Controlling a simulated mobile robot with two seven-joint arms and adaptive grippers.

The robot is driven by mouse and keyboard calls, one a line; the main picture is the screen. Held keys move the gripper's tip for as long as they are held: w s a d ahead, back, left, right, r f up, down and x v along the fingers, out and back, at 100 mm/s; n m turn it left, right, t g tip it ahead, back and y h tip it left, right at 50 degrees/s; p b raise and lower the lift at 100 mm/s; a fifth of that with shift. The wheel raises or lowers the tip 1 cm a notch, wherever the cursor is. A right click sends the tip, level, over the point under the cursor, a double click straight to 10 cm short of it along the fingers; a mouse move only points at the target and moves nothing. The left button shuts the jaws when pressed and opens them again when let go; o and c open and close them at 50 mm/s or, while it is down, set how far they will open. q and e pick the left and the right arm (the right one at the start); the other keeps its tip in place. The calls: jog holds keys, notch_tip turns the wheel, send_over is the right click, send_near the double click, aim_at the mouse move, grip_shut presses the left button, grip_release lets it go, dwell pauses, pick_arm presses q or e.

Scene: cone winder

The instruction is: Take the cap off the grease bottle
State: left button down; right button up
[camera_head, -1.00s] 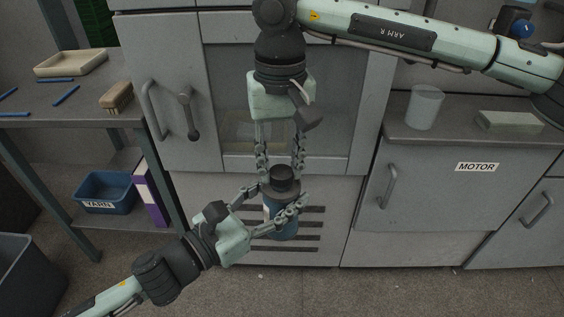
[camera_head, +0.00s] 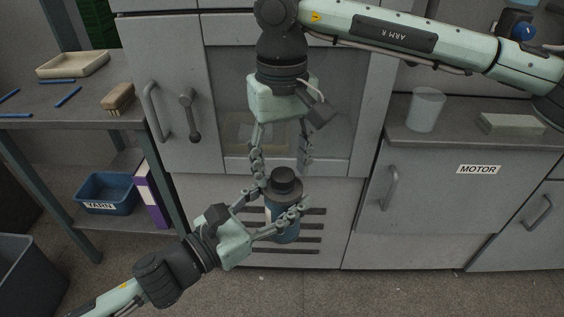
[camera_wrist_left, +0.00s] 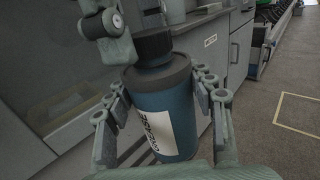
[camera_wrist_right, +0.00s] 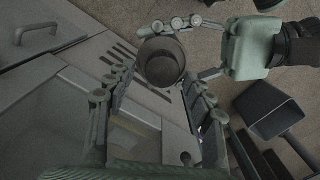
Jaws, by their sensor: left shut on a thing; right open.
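The grease bottle (camera_head: 285,222), blue with a pale label, is upright in front of the grey cabinet. My left gripper (camera_head: 283,197) is shut on its upper body from the lower left. The left wrist view shows the bottle (camera_wrist_left: 165,115) between its fingers. The dark cap (camera_head: 285,181) sits on top of the bottle; it also shows in the right wrist view (camera_wrist_right: 161,62). My right gripper (camera_head: 281,174) points down from above, open, with its fingers apart on either side just above the cap. I cannot tell whether the cap is loosened.
The grey cabinet with its vent slots (camera_head: 308,240) is close behind the bottle. A shelf table at left bears a tray (camera_head: 73,65) and a brush (camera_head: 117,98). A blue bin (camera_head: 104,193) sits on its lower shelf. A translucent cup (camera_head: 425,109) stands on the right counter.

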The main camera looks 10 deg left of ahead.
notch_tip(320, 180, up, 4)
jog(key=shift+r, duration=0.2)
jog(key=m, duration=0.5)
jog(key=shift+r, duration=0.35)
jog(key=m, duration=0.5)
jog(key=r+m, duration=0.1)
jog(key=m, duration=0.1)
jog(key=shift+s+m, duration=0.1)
jog(key=shift+m, duration=0.3)
jog(key=m, duration=0.5)
jog(key=r+m, duration=0.1)
jog(key=m, duration=0.1)
jog(key=shift+s, duration=0.1)
jog(key=m, duration=0.6)
jog(key=shift+r+m, duration=0.3)
jog(key=shift+r, duration=0.05)
jog(key=shift+s+m, duration=0.1)
jog(key=shift+m, duration=0.2)
jog(key=shift+f, duration=0.25)
notch_tip(320, 180, down, 8)
jog(key=shift+r, duration=0.25)
jog(key=shift+c, duration=0.2)
